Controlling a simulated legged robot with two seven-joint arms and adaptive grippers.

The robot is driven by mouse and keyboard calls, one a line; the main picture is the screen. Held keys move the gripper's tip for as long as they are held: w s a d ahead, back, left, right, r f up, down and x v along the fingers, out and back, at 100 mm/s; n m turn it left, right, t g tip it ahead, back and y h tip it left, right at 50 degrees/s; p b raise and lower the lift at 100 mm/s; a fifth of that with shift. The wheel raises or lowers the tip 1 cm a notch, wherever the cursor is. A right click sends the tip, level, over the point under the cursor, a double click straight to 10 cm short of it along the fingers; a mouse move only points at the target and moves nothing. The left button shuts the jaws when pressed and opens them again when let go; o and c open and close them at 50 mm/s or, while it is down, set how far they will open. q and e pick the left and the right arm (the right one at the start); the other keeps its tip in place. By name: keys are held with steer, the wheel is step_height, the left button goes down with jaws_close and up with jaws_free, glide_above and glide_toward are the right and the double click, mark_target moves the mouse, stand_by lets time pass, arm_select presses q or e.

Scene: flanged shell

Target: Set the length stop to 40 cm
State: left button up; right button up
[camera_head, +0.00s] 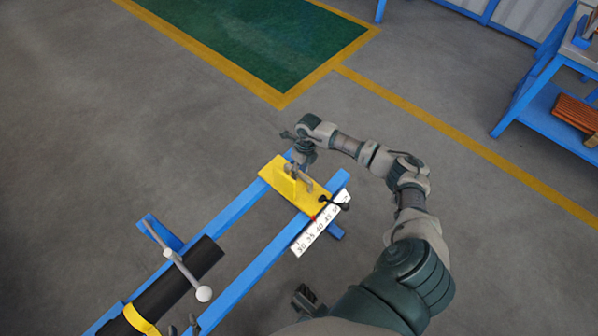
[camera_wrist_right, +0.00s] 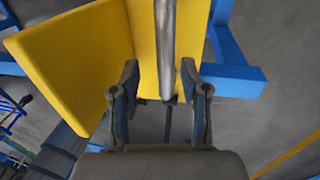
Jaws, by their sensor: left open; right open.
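The yellow length stop (camera_head: 271,175) sits across the blue rails, with an upright yellow plate and a grey metal handle (camera_head: 291,171). A black-knobbed lever (camera_head: 345,206) sticks out at its right. Its small red pointer (camera_head: 313,218) lies at the edge of the white scale (camera_head: 304,244), near the 40 mark; the exact reading is too small to tell. My right gripper (camera_head: 300,158) is at the stop's far end. In the right wrist view its open fingers (camera_wrist_right: 160,75) stand either side of a metal bar (camera_wrist_right: 166,40), apart from it. My left gripper (camera_head: 183,327) barely shows at the bottom edge.
A black tube (camera_head: 190,271) lies along the blue frame (camera_head: 236,208) at lower left, with a yellow band (camera_head: 141,320) and a grey ball-ended lever (camera_head: 203,293) near it. A blue shelf (camera_head: 550,110) stands at far right. The floor around the frame is clear.

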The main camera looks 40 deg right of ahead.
arm_select(q)
steer(key=shift+d, duration=0.25)
arm_select(e)
step_height(320, 180, up, 10)
steer(key=d, duration=0.2)
steer(key=shift+w+r, duration=0.15)
steer(key=shift+r, duration=0.1)
arm_select(q)
steer(key=shift+d, duration=0.1)
arm_select(e)
steer(key=shift+d, duration=0.2)
